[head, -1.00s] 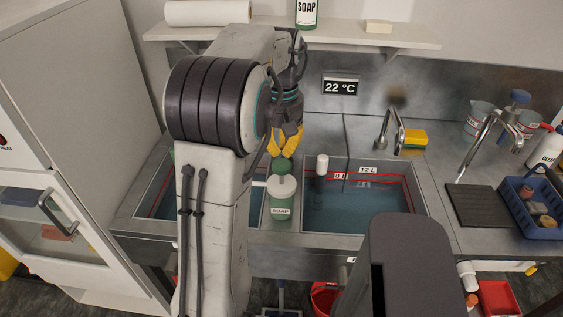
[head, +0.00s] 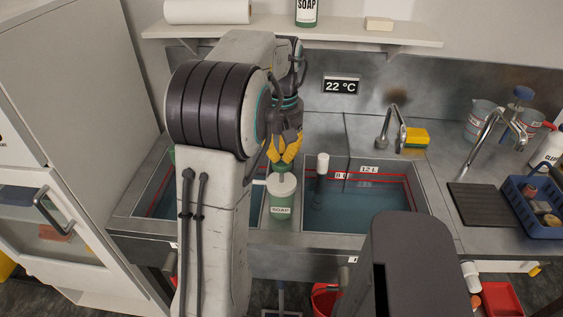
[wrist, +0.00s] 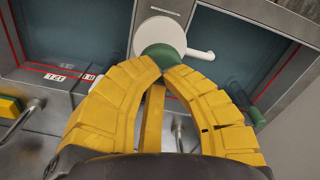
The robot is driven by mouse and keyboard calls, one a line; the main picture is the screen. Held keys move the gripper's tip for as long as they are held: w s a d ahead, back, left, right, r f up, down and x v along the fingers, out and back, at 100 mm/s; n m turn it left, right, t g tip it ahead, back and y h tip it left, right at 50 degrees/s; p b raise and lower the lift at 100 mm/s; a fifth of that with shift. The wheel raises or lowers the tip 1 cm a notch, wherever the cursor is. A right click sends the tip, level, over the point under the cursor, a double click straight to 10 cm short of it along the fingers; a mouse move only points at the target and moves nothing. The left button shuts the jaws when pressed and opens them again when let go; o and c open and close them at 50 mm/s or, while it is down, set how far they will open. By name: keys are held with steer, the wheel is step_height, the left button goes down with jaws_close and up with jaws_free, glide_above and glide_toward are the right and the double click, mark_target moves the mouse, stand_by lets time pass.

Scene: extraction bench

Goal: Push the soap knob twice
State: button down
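The soap dispenser (head: 280,205) is a green and white pot labelled SOAP, standing upright on the ledge between the two sink basins. Its white lid with a spout shows in the wrist view (wrist: 160,33). The green soap knob (wrist: 160,55) sits over the lid, right at my fingertips; in the head view the fingers mostly hide it. My gripper (head: 282,166) points down onto the knob, with its yellow fingers bowed and their tips together. It is shut and appears to hold nothing. I cannot tell how far the knob is pressed.
Water-filled basins (head: 347,212) lie on both sides of the dispenser. A faucet (head: 391,125) and a yellow sponge (head: 416,137) are behind the right basin. Another SOAP bottle (head: 307,14) stands on the shelf.

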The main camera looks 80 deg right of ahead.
mark_target(282, 161)
steer(key=shift+f+b, duration=1.25)
steer(key=shift+f, duration=0.65)
steer(key=shift+r, duration=0.15)
steer(key=shift+r+p, duration=3.05)
steer(key=shift+r, duration=0.05)
steer(key=shift+r, duration=0.1)
step_height(282, 161, up, 6)
steer(key=p, duration=0.5)
steer(key=shift+p, duration=0.35)
